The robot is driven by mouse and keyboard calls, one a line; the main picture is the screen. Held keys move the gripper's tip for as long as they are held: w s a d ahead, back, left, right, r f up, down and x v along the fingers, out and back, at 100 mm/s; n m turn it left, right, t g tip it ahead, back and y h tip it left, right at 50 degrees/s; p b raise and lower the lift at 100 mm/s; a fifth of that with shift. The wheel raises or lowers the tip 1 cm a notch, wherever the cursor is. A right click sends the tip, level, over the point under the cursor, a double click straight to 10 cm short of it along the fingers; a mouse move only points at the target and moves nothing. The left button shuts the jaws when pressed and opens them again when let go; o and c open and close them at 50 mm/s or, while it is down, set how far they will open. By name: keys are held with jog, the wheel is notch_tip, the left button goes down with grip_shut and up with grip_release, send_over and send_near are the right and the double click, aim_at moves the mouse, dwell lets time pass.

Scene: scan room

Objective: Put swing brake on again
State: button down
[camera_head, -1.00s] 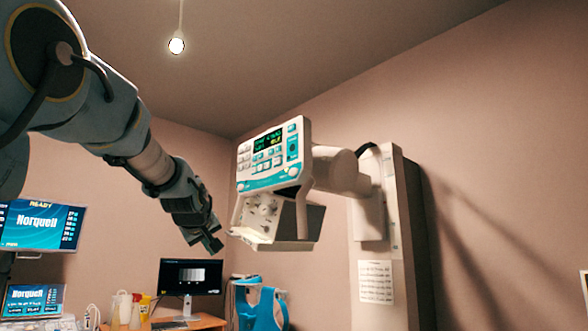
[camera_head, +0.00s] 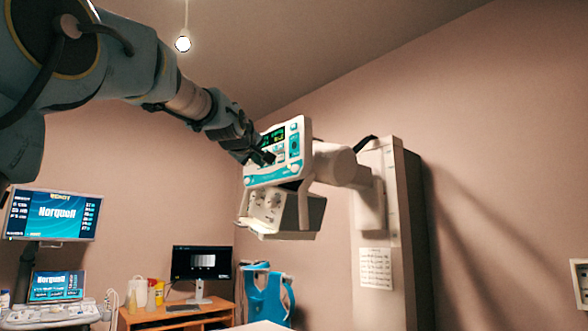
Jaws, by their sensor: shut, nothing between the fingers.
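The X-ray tube head's control panel (camera_head: 292,150) is white and teal with a dark green-lit display and several buttons. It faces left on the wall-side arm (camera_head: 335,165). The collimator box (camera_head: 268,208) hangs below it. My gripper (camera_head: 266,158) is shut and empty, in front of the panel's left part, with its tips over the buttons below the display. I cannot tell whether the tips touch the panel. My wrist hides the panel's left buttons. I cannot make out which button is the swing brake.
A tall column (camera_head: 396,230) with a paper sheet (camera_head: 375,268) stands behind the tube head. Below left are a desk (camera_head: 170,314) with a monitor (camera_head: 202,263), an ultrasound cart (camera_head: 60,314) and a blue apron (camera_head: 268,297). The air left of the collimator is clear.

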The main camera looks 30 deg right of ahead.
jog(key=shift+d, duration=0.15)
send_near(291, 170)
jog(key=shift+w+a+p+x, duration=0.15)
jog(key=shift+x, duration=1.15)
jog(key=shift+w+a+p+x, duration=0.15)
jog(key=shift+x, duration=1.2)
jog(key=shift+d, duration=0.35)
jog(key=shift+w+d, duration=0.15)
jog(key=shift+d, duration=0.25)
dwell(0.6)
jog(key=shift+a, duration=0.1)
jog(key=shift+a+f+b, duration=0.15)
jog(key=shift+a+b, duration=0.25)
jog(key=shift+a, duration=0.15)
jog(key=shift+s+a, duration=0.15)
jog(key=shift+s, duration=0.05)
